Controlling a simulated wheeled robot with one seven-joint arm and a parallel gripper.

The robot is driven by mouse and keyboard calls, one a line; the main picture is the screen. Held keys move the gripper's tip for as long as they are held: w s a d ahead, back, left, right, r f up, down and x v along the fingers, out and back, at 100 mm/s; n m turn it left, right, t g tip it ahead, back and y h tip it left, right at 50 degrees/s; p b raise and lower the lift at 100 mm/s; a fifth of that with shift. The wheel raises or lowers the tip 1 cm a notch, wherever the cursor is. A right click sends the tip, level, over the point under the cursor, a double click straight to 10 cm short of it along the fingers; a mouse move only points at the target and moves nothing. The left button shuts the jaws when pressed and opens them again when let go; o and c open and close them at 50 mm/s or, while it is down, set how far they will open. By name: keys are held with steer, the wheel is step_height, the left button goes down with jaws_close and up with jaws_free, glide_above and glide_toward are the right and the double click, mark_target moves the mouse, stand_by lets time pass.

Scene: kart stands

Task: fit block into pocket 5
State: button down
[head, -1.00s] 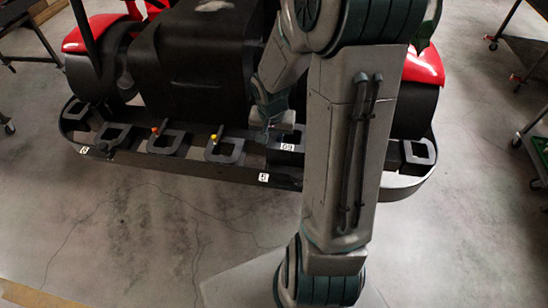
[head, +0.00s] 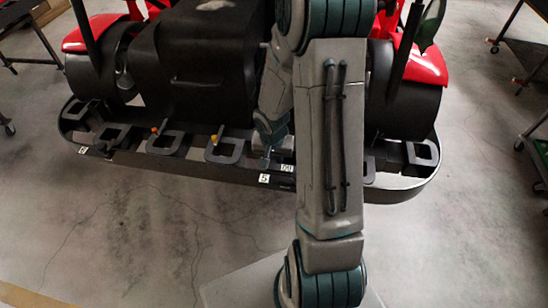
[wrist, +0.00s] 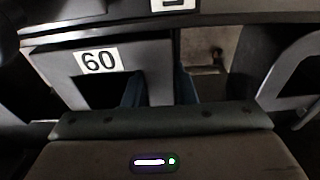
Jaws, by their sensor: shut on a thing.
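A grey block with a white "60" label (wrist: 100,61) is held between the two dark fingers of my gripper (wrist: 160,84). Its labelled face is partly in shadow. In the head view the block's label (head: 287,168) shows just right of my gripper (head: 265,160), with my arm beside it. A white tag marked 5 (head: 264,179) is on the front of the dark rail, below and left of the block. A white tag also shows, cut off, at the top edge of the wrist view (wrist: 172,4). The inside of pocket 5 is hidden, so whether the block is seated cannot be told.
The dark rail (head: 200,180) curves along the red and black kart (head: 190,60). It bears several grey U-shaped holders, one by a yellow-tipped peg (head: 214,138) and one by an orange-tipped peg (head: 154,131). A cart (head: 540,155) stands at the right. The floor in front is clear.

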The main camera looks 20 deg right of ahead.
steer(key=shift+f, duration=0.15)
steer(key=c, duration=1.2)
jaws_free()
steer(key=shift+r, duration=0.65)
step_height(320, 180, up, 11)
steer(key=s+a+p, duration=0.1)
steer(key=s+p, duration=0.1)
steer(key=shift+s+a+r+n+t+y, duration=0.15)
steer(key=shift+s+a+r+n+t, duration=0.2)
steer(key=shift+s+a+r+n, duration=1.45)
steer(key=shift+s+a+r+n+t+y, duration=0.2)
steer(key=shift+s+a+r+n+t, duration=0.3)
steer(key=shift+s+r, duration=2.35)
steer(key=shift+s+a+r+n+t+y, duration=0.2)
steer(key=shift+s+a+r+n, duration=1.1)
steer(key=shift+s+r, duration=1.05)
